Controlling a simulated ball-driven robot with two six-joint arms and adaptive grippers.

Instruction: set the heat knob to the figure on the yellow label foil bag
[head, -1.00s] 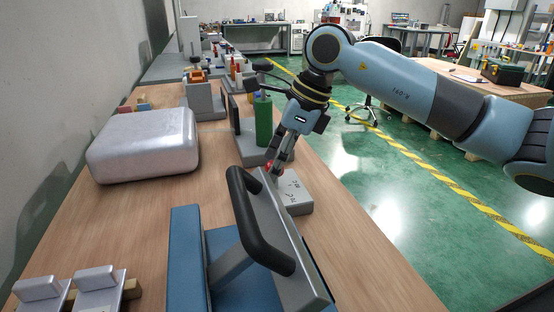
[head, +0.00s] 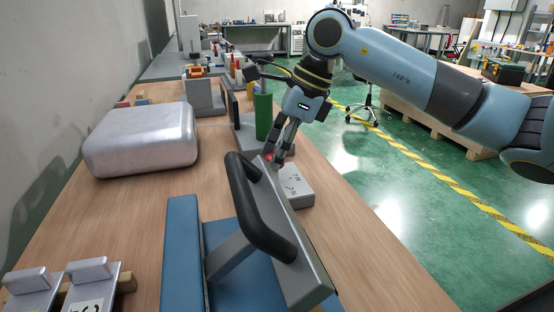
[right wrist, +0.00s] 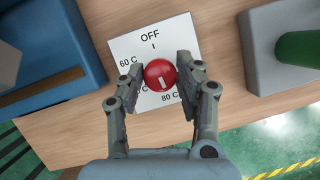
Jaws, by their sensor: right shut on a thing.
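The heat knob (right wrist: 160,75) is a red round knob with a white mark, on a pale dial plate (right wrist: 125,47). The plate reads OFF, 60 C, 80 C and another figure partly hidden by my left-hand finger. The white mark points down and slightly right, toward the 80 C side. My right gripper (right wrist: 161,82) is shut on the knob, one finger on each side. In the head view the knob (head: 279,160) shows red at the fingertips of my right gripper (head: 280,158), above a grey box (head: 297,187). No yellow label foil bag can be made out. My left gripper is out of view.
A press with a black handle (head: 258,210) and blue base (head: 182,250) stands in front of the knob box. A green cylinder (head: 263,115) stands behind it. A silver rounded case (head: 142,140) lies left. Small metal pieces (head: 90,270) sit front left, one with a partly visible label.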

